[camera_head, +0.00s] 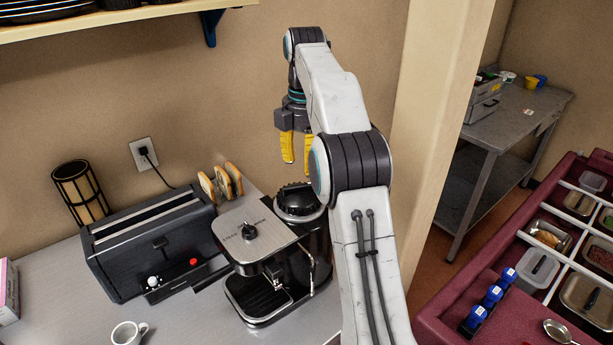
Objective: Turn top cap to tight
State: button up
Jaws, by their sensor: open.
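The top cap (296,197) is a dark, ridged round cap on the coffee machine (252,243), at the machine's back right. The machine is silver on top with a black knob and a dark body, and stands on the grey counter. My gripper (297,160) points down with yellow fingertips above the cap. It is open and empty, with a visible gap between the fingers and the cap. The right finger is partly hidden by my arm. My arm also covers the area just right of the machine. I cannot read the cap's markings.
A black toaster (155,245) stands left of the machine, with bread slices (221,183) behind it. A white cup (129,333) is at the front. A shelf (120,18) hangs above left. A wall post (430,120) stands right of my arm, beside a maroon food station (510,300).

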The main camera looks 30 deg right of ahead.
aim_at(306, 183)
jog(key=shift+w+d+f+n, duration=0.15)
jog(key=shift+w+d+n, duration=0.1)
jog(key=shift+d+n, duration=0.05)
jog(key=shift+f, duration=0.35)
jog(key=shift+f+b, duration=1.4)
jog(key=shift+f, duration=1.75)
grip_shut()
